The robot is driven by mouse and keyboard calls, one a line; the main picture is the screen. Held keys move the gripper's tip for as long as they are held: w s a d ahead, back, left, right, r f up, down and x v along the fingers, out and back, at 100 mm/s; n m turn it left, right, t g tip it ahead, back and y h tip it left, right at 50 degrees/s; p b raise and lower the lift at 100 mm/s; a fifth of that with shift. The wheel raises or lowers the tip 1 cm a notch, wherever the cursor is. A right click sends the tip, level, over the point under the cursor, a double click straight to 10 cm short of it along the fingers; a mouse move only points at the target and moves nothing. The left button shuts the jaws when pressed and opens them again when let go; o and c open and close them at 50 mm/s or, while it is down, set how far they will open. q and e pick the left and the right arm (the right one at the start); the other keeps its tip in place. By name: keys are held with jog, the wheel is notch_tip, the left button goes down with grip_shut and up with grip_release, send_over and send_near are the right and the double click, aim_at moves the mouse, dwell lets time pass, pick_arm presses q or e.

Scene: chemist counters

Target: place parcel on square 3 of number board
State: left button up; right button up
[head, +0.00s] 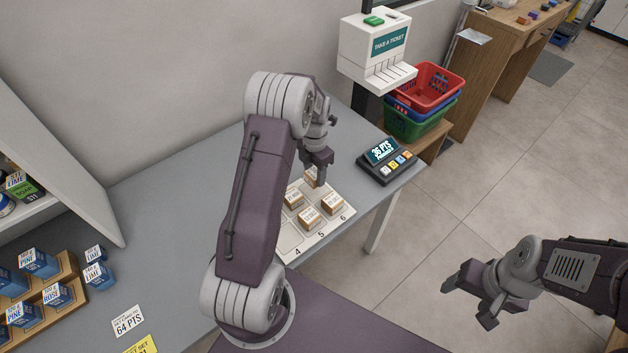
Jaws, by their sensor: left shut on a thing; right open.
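The number board (322,236) lies on the grey counter, partly hidden behind my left arm. Its front labels 4, 5 and 6 show; the label of square 3 is not visible. Cardboard parcels with white labels sit at square 5 (309,218), at square 6 (332,204) and in the back row behind square 5 (292,199). Square 4 looks bare. My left gripper (317,168) points down, shut on a parcel (311,179) at the back right of the board. I cannot tell whether this parcel touches the board. My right gripper (472,304) is open and empty over the floor.
A points display (385,161) stands right of the board near the counter edge. A ticket dispenser (378,50) and stacked baskets (424,101) are behind. Blue boxes on a wooden rack (68,266) and price cards (128,321) are at left. The counter's middle left is clear.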

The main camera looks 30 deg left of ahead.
aim_at(314, 180)
pick_arm(q)
notch_tip(314, 180, down, 3)
jog(key=shift+s+f, duration=0.1)
jog(key=shift+f, duration=0.05)
jog(key=shift+a+f, duration=0.1)
jog(key=shift+f, duration=0.35)
jog(key=shift+f, duration=0.1)
jog(key=o, duration=1.4)
jog(key=shift+o, duration=0.2)
